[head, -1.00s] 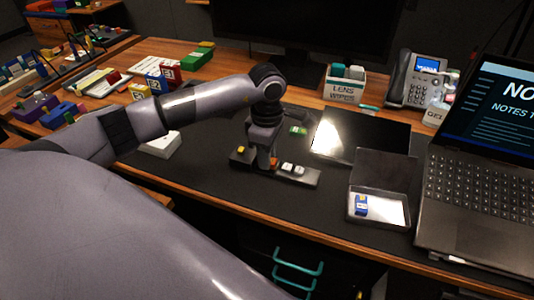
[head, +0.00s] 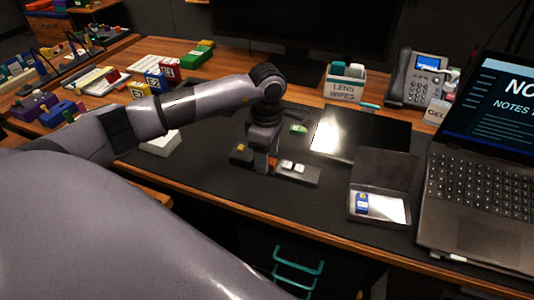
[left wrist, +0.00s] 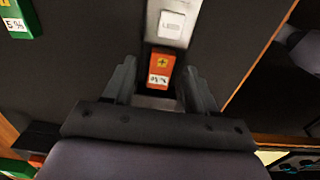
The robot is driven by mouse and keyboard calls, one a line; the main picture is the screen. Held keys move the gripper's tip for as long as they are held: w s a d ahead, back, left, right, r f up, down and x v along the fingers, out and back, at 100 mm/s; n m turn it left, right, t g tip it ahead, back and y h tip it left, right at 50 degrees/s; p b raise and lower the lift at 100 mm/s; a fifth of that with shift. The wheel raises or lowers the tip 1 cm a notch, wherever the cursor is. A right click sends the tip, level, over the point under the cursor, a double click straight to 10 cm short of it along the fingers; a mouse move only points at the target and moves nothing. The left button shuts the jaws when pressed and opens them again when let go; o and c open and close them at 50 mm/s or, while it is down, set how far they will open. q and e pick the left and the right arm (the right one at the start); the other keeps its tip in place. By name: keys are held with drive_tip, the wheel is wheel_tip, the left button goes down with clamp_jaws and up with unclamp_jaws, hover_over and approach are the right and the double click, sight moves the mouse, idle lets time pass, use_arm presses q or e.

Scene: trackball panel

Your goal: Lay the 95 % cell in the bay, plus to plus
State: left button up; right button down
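An orange cell (left wrist: 160,68) with a plus mark and a small white percent label, which seems to read 95 %, lies in line with the grey panel strip (head: 308,176). Its plus end points toward a white key. My left gripper (left wrist: 158,88) is open above the strip, its fingers on either side of the orange cell with a gap at each side. In the head view the left gripper (head: 262,162) hides part of the strip, and a bit of orange shows beside it. Whether the cell is seated in the bay cannot be told. My right gripper is out of view.
A green cell (head: 298,128) lies behind the strip; one green cell in the wrist view (left wrist: 20,18) has a partly cut-off label. An open case (head: 390,207) with a blue-and-yellow cell (head: 361,203) stands at right, near the laptop (head: 475,200). The dark mat is clear front left.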

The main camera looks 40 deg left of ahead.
use_arm(q)
wheel_tip(320, 180, up, 7)
drive_tip(key=shift+r, duration=0.1)
idle(0.6)
drive_tip(key=shift+s, duration=0.15)
idle(0.3)
